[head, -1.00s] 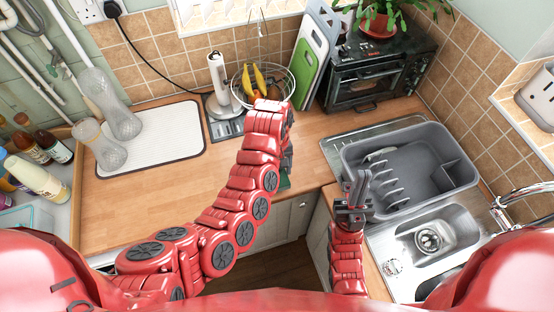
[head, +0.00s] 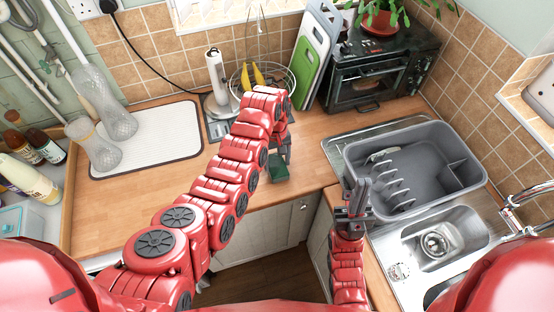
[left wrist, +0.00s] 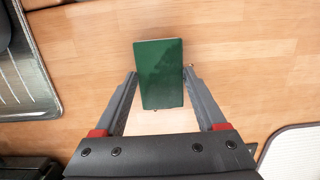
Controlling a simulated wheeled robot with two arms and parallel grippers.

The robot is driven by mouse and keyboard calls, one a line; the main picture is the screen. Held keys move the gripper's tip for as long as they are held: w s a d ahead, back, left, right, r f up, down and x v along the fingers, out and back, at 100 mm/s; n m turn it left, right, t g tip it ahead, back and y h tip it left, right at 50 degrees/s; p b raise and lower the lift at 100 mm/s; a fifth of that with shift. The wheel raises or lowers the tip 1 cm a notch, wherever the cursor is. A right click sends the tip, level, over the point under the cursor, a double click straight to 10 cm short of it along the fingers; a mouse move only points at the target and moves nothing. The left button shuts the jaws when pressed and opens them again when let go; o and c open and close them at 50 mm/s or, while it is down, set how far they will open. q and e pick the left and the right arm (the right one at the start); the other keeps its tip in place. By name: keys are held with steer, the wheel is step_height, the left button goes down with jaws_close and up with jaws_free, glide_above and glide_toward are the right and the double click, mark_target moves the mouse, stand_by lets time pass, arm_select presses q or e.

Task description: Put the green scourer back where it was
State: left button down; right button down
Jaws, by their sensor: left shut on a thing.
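The green scourer (head: 278,170) is a dark green block. It is between the fingers of my left gripper (head: 281,152), over the front part of the wooden worktop in the head view. In the left wrist view the scourer (left wrist: 160,80) sits between the two fingertips of my left gripper (left wrist: 160,75), which is shut on it. I cannot tell whether it touches the worktop. My right gripper (head: 356,196) points up beside the sink, with nothing visible in it; its finger gap is unclear.
A grey dish tub (head: 450,165) stands by the steel sink (head: 465,235) at right. A white mat (head: 180,145) with glass vases lies at left. A fruit basket (head: 285,82), chopping boards (head: 318,55) and a small oven (head: 380,75) stand behind. The middle worktop is mostly bare.

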mark_target(276, 160)
arm_select(q)
steer(key=shift+f, duration=0.2)
jaws_free()
steer(key=shift+r, duration=0.1)
steer(key=shift+w+r+b, duration=0.15)
steer(key=shift+r+b, duration=0.25)
steer(key=shift+r, duration=0.2)
steer(key=shift+w+r+b, duration=0.15)
steer(key=shift+r+b, duration=0.25)
steer(key=shift+r, duration=0.2)
step_height(276, 160, up, 10)
steer(key=w+p, duration=0.1)
steer(key=p, duration=0.1)
steer(key=shift+a+f, duration=0.15)
steer(key=shift+f, duration=0.05)
